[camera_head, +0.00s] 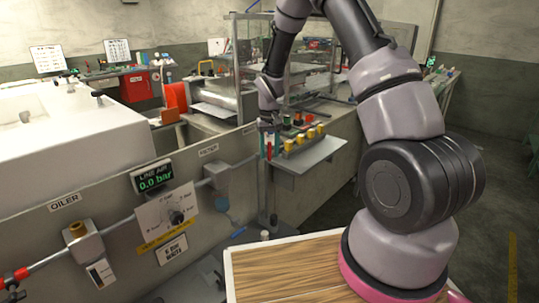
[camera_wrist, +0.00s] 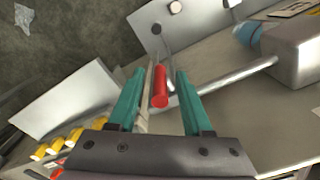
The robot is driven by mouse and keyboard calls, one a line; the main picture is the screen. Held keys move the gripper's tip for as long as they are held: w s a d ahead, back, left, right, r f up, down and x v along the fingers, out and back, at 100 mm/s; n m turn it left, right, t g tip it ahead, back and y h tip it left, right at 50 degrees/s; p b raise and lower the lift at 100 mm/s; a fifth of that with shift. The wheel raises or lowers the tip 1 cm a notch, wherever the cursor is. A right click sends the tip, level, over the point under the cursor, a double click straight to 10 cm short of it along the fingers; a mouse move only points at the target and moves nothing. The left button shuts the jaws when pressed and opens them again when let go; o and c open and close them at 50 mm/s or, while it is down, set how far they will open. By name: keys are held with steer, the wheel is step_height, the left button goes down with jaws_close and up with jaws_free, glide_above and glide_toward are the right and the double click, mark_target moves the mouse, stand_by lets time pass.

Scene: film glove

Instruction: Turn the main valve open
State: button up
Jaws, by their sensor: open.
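A red lever handle (camera_wrist: 160,88), apparently the valve's, is between the two teal fingers of my gripper (camera_wrist: 160,76) in the wrist view. The fingers are apart, with a gap on each side of it. A grey pipe (camera_wrist: 240,76) runs from near the handle to a grey box. In the head view my gripper (camera_head: 268,146) points down at the pipe's far end, beside the shelf; the handle shows there as a small red strip. The valve body is mostly hidden. A display (camera_head: 153,180) labelled line air reads 0.0 bar.
A shelf (camera_head: 312,157) with several yellow-topped parts juts out close to my gripper. Another red fitting (camera_head: 18,275) is at lower left. A wooden top (camera_head: 290,270) lies in front.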

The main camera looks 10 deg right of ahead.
steer(key=shift+f, duration=0.7)
jaws_close()
steer(key=shift+w+d, duration=0.1)
steer(key=shift+d, duration=0.1)
stand_by(0.8)
